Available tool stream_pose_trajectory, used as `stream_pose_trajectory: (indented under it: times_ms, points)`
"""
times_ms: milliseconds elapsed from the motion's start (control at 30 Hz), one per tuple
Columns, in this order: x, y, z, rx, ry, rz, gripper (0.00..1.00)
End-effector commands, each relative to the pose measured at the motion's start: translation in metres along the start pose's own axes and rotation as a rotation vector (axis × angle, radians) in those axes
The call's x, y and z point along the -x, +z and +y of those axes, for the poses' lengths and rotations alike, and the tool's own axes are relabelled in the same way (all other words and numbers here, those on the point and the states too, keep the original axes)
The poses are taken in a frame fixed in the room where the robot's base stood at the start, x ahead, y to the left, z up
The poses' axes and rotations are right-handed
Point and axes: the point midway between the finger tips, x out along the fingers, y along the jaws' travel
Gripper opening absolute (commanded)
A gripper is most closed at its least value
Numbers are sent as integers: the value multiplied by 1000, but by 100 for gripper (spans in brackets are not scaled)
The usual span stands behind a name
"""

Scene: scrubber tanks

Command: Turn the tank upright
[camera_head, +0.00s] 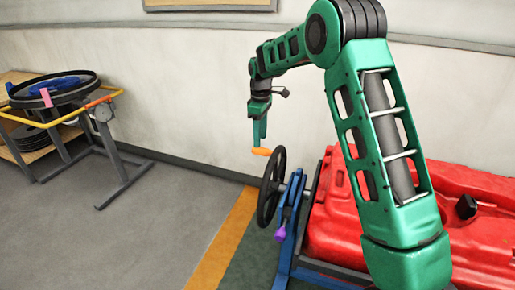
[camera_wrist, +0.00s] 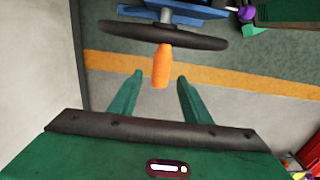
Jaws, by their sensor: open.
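The red tank (camera_head: 335,215) lies in a blue stand (camera_head: 290,240) at the right in the head view, partly hidden behind my arm. A black handwheel (camera_head: 267,190) is mounted at the stand's left end, with an orange handle (camera_head: 262,152) on its upper rim. The wheel (camera_wrist: 205,42) and the orange handle (camera_wrist: 162,65) also show in the wrist view. My gripper (camera_head: 260,142) is open and points down at the handle. In the wrist view its fingers (camera_wrist: 160,76) lie on either side of the handle's end, with gaps visible; contact is not seen.
A purple knob (camera_head: 280,233) sits on the stand below the wheel. A yellow-framed cart (camera_head: 68,118) with a round black rim stands at the left by a wooden shelf. A wall (camera_head: 190,90) runs behind. The grey floor (camera_head: 140,230) between is clear.

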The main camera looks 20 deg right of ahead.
Motion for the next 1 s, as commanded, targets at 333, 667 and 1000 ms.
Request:
stream_pose_trajectory:
  times_ms: [333,667,1000]
  points:
    - [-43,0,0,-2,0,0,44]
    - [-47,0,0,-2,0,0,44]
    - [-47,-6,-3,-1,2,1,0]
